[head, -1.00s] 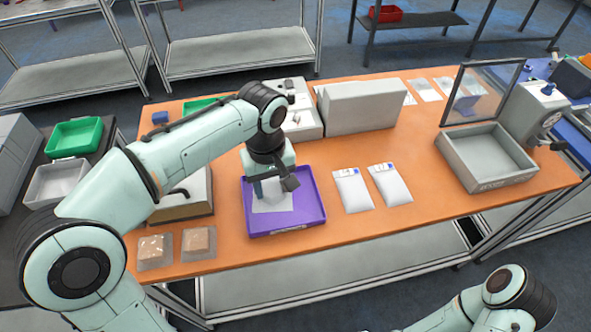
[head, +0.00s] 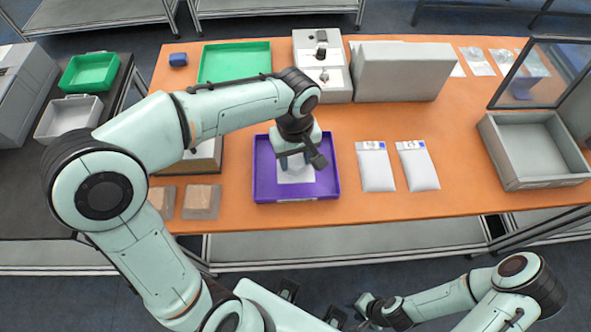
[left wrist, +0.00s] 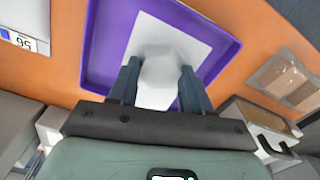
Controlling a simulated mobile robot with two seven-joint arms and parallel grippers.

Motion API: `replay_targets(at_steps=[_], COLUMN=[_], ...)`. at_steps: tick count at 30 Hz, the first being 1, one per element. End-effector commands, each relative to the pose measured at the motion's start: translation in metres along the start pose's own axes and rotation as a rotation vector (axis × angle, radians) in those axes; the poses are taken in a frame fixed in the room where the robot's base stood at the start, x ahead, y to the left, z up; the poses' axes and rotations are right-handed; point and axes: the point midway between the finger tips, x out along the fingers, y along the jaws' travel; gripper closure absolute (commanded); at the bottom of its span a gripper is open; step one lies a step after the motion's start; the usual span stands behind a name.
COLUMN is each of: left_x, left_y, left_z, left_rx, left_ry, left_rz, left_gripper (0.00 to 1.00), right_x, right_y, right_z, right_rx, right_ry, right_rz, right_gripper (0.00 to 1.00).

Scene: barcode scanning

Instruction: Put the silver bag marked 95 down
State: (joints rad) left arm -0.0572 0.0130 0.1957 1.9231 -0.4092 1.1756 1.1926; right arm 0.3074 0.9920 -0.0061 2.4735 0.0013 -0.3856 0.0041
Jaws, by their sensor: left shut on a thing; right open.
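My left gripper (head: 297,163) is low over the purple tray (head: 262,190). In the left wrist view, its fingers (left wrist: 160,88) are shut on a pale, whitish thing (left wrist: 158,75), and no marking shows on it. A flat white piece (head: 296,176) lies in the tray below; I cannot tell whether it is part of the held thing. Two pale bags (head: 376,168) (head: 418,167) lie flat right of the tray. One bag's label (left wrist: 24,42) in the left wrist view seems to read 95. My right gripper (head: 364,305) is open, away from the table's front edge.
A green tray (head: 235,63) and a white device (head: 322,75) stand at the back, beside a big grey box (head: 402,72). Two clear-wrapped brown packs (head: 201,202) lie at the front left. A grey bin (head: 540,150) is at the right. Table between bags and bin is clear.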

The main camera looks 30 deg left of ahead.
Motion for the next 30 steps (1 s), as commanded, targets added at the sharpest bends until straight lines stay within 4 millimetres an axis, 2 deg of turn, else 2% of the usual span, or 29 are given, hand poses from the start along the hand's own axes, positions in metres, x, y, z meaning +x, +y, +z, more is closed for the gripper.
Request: replay_targets(at_steps=[1, 7, 14, 27, 28, 30], left_x=[0.009, 0.025, 0.058, 0.065, 0.065, 0.064], left_y=[-0.001, 0.0, 0.0, 0.0, 0.0, 0.0], left_z=[0.0, 0.0, 0.0, 0.0, 0.0, 0.0], left_rx=[-0.001, -0.001, 0.0, 0.0, 0.0, 0.0], left_ry=[-0.001, -0.001, -0.001, 0.001, 0.0, 0.001], left_rz=[-0.001, -0.001, -0.001, 0.001, 0.001, 0.001], left_gripper=[0.83, 0.83, 0.83, 0.83, 0.48, 0.26], right_x=[0.002, 0.004, 0.008, 0.012, 0.012, 0.011], right_y=[0.001, 0.002, 0.004, 0.005, 0.005, 0.005], right_z=[0.001, 0.001, 0.002, 0.003, 0.004, 0.003], right_rx=[0.0, 0.0, 0.001, 0.002, 0.002, 0.002], right_ry=[-0.001, -0.001, -0.004, -0.006, -0.006, -0.005], right_rz=[0.0, 0.0, 0.001, 0.002, 0.002, 0.002], right_gripper=[0.6, 0.6, 0.6, 0.6, 0.6, 0.6])
